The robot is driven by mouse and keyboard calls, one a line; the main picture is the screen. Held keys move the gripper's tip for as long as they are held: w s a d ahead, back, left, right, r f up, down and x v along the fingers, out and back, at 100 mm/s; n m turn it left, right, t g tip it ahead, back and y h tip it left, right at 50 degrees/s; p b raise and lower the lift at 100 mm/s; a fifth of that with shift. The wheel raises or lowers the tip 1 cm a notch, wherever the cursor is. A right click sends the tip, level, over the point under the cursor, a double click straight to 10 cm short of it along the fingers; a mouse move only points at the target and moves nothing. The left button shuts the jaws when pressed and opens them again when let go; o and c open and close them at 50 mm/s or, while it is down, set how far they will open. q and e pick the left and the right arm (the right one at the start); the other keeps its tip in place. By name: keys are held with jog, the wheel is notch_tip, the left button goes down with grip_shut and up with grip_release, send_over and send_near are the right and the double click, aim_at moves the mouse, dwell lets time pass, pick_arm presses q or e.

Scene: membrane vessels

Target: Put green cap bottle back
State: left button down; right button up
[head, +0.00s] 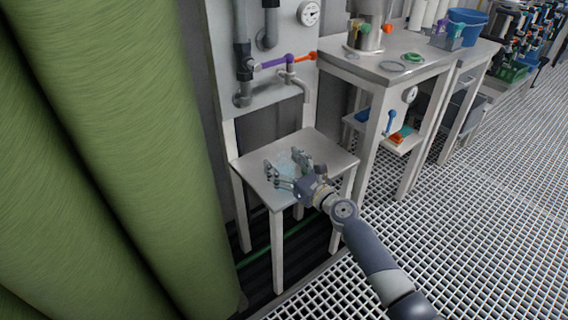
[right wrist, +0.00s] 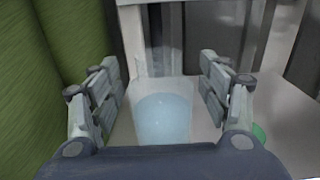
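My right gripper (head: 285,163) is over the small white table (head: 318,152), with its fingers spread. In the right wrist view my right gripper (right wrist: 162,85) is open, a finger on each side of a pale blue, see-through vessel (right wrist: 163,118). Gaps show between the fingers and the vessel. It shows faintly between the fingers in the head view (head: 286,168). No green cap is visible on it. A small green round thing (right wrist: 259,132) lies right of the right finger, partly hidden; I cannot tell if it is a cap. My left gripper is not in view.
Behind the small table stands a white panel with pipes, a purple-handled valve (head: 273,62) and a gauge (head: 308,13). Large green cylinders (head: 110,150) fill the left.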

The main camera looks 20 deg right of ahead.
aim_at(291, 169)
jog(key=shift+r, duration=0.1)
jog(key=shift+s, duration=0.15)
jog(key=p+v, duration=0.1)
jog(key=v, duration=0.2)
jog(key=shift+s+d, duration=0.1)
jog(key=v, duration=0.7)
jog(key=s+a+f+n+g, duration=0.45)
jog(key=s+f+n, duration=0.3)
jog(key=n, duration=0.35)
jog(key=s+a+f+n+g, duration=0.4)
jog(key=s+a+f+n, duration=0.2)
jog(key=s+n, duration=0.35)
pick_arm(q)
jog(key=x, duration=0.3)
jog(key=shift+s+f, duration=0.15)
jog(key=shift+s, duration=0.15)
pick_arm(e)
jog(key=s+d+f+n+g+h, duration=0.2)
jog(key=s+d+f+n+h, duration=0.1)
jog(key=s+n, duration=0.3)
jog(key=s+d+f+n+g+h, duration=0.3)
jog(key=s+d+f+n, duration=0.1)
jog(key=s+n, duration=0.3)
jog(key=shift+s, duration=0.2)
